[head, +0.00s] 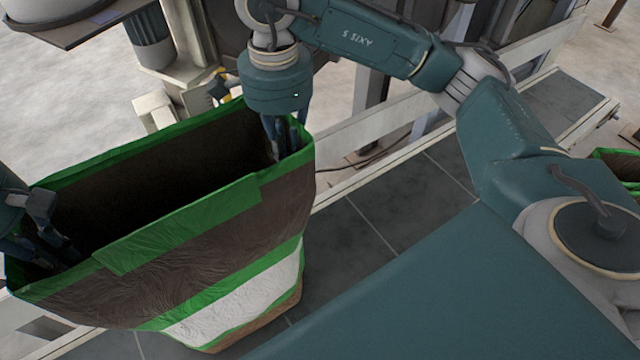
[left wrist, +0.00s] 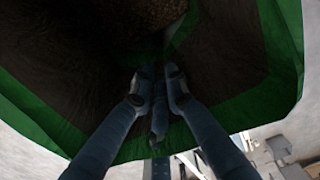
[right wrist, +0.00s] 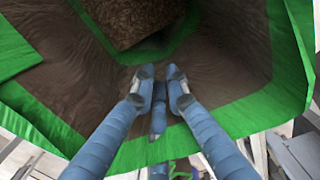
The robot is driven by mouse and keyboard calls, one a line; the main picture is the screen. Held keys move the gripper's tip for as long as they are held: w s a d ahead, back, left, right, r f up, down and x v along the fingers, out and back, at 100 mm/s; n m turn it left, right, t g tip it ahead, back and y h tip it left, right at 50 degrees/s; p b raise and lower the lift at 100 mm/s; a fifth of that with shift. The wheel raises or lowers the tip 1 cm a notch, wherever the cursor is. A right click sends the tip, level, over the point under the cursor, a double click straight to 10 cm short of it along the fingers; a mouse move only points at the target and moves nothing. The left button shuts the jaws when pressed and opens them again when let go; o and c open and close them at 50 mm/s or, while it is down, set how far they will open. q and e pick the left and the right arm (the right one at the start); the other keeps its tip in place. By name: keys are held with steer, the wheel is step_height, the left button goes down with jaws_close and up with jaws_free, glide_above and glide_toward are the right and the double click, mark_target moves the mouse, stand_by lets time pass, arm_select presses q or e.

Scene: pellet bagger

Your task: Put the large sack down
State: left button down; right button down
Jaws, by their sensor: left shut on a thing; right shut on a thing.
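The large sack (head: 220,240) is brown with green bands and a white stripe. It hangs open-topped at the left of the head view. My left gripper (head: 48,245) is shut on its left rim, and the fingers show in the left wrist view (left wrist: 158,88). My right gripper (head: 285,145) is shut on its right rim, and its fingers show in the right wrist view (right wrist: 159,88). Brown granular contents show deep inside the sack in the right wrist view (right wrist: 130,22). I cannot tell whether the sack's base touches the surface below.
A dark tiled conveyor-like surface (head: 385,220) with pale side rails (head: 375,125) runs diagonally beneath and behind the sack. Machine frames stand behind it. Another green-edged sack (head: 622,168) is partly visible at the right edge. Part of the dark surface right of the sack is clear.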

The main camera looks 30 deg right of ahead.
mark_target(18, 233)
arm_select(q)
steer(key=shift+f+b, duration=0.45)
steer(key=shift+f, duration=0.1)
arm_select(e)
steer(key=shift+f, duration=0.55)
arm_select(q)
steer(key=c, duration=1.7)
jaws_free()
steer(key=shift+c, duration=0.2)
arm_select(e)
steer(key=c, duration=1.7)
jaws_free()
steer(key=shift+c, duration=0.2)
arm_select(q)
steer(key=shift+s+r, duration=0.1)
steer(key=shift+s, duration=0.05)
arm_select(e)
steer(key=shift+s+r, duration=0.1)
steer(key=shift+s, duration=0.05)
arm_select(q)
step_height(18, 233, up, 12)
steer(key=shift+f, duration=0.1)
arm_select(e)
steer(key=shift+r, duration=0.15)
step_height(18, 233, up, 12)
steer(key=shift+f, duration=0.2)
